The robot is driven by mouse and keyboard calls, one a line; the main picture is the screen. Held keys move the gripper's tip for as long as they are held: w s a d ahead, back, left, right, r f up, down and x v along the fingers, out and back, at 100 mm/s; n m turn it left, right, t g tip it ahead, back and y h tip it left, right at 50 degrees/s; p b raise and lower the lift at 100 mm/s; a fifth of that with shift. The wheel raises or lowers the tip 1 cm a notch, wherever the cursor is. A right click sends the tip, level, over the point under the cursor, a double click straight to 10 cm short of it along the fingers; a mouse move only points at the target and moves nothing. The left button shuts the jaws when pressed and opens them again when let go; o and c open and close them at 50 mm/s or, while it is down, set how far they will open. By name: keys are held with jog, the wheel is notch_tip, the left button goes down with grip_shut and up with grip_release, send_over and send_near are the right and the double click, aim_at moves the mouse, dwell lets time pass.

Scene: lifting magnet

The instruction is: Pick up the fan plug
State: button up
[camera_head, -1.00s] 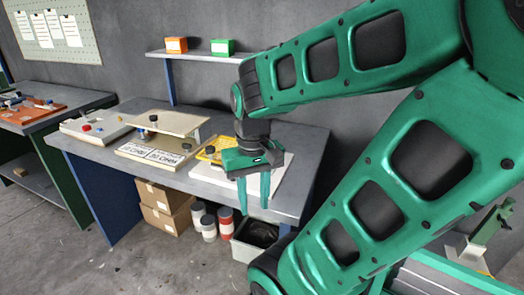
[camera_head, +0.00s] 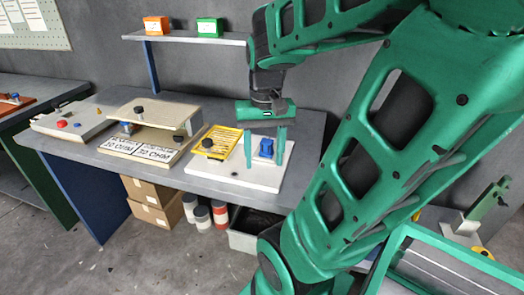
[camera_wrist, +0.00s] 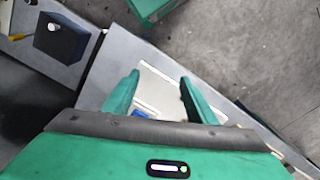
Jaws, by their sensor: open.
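No readable label marks one item as the fan plug. A blue plug-like knob (camera_head: 266,148) stands on the white board (camera_head: 228,178) at the right of the bench, and a black knob (camera_head: 207,143) sits on the yellow plate (camera_head: 222,134) beside it. My gripper (camera_head: 264,167) points down over the white board. It is open, and its fingers appear on either side of the blue knob in the head view; I cannot tell their exact depth. In the wrist view, the gripper (camera_wrist: 160,78) has nothing held at its tips, and a bit of blue (camera_wrist: 139,113) shows low between the fingers.
A raised beige panel (camera_head: 155,112) and a board with resistance labels (camera_head: 140,150) stand left of the yellow plate. A board with a red knob (camera_head: 62,123) is farther left. A shelf (camera_head: 180,38) with orange and green boxes hangs behind. Boxes and cans sit below the bench.

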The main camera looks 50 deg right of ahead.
jog(key=w+d+r+m, duration=0.1)
jog(key=w+d, duration=0.2)
jog(key=d, duration=0.1)
jog(key=w+d+r+m, duration=0.1)
jog(key=w+d+m, duration=0.1)
jog(key=d, duration=0.3)
jog(key=w+d+r+m, duration=0.1)
jog(key=w+d+m, duration=0.1)
jog(key=w+d, duration=0.1)
jog(key=shift+w+d+r, duration=0.25)
jog(key=shift+w+d, duration=0.1)
jog(key=shift+d, duration=0.4)
send_over(267, 141)
jog(key=f, duration=0.4)
jog(key=shift+s+d+f, duration=0.2)
jog(key=shift+w+a+f, duration=0.1)
jog(key=shift+w+f, duration=0.05)
jog(key=shift+f, duration=1.3)
jog(key=shift+w+a+f, duration=0.1)
jog(key=shift+f, duration=1.35)
jog(key=c, duration=1.3)
